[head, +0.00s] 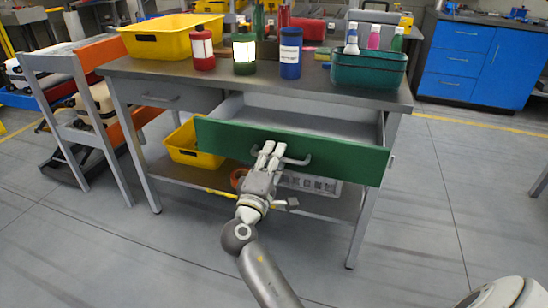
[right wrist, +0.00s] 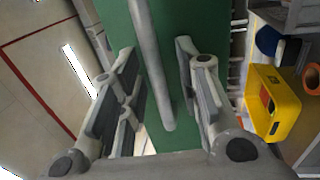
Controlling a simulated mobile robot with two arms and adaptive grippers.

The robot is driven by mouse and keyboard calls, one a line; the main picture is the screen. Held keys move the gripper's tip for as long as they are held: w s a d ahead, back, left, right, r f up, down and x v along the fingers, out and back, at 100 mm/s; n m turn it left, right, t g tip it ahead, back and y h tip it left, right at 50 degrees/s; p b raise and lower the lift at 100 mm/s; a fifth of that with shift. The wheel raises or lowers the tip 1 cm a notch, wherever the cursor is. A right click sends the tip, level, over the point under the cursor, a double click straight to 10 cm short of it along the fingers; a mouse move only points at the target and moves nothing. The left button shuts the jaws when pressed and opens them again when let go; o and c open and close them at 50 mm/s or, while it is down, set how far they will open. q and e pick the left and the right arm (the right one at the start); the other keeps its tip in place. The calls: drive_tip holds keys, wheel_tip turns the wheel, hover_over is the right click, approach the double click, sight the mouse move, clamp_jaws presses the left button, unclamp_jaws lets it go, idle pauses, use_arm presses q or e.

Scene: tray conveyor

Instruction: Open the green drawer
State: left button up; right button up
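The green drawer (head: 340,160) under the grey table is pulled out, and its pale, empty-looking inside shows behind the green front. My right gripper (head: 268,150) is at the middle of the drawer front, at the grey handle (head: 297,160). In the right wrist view the handle bar (right wrist: 152,65) runs between the two fingers of my right gripper (right wrist: 157,65), against the green front (right wrist: 205,20). The fingers stand apart with gaps beside the bar, so the gripper looks open around it. My left gripper is not in view.
The table top (head: 340,97) bears a yellow bin (head: 160,45), red, green and blue canisters, and a teal basket (head: 370,72) with bottles. A yellow bin (head: 185,150) sits on the lower shelf. A chair (head: 75,110) stands at left. Floor in front is clear.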

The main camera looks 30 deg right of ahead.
drive_tip(key=v, duration=0.7)
drive_tip(key=shift+s+a, duration=0.2)
drive_tip(key=shift+f, duration=0.1)
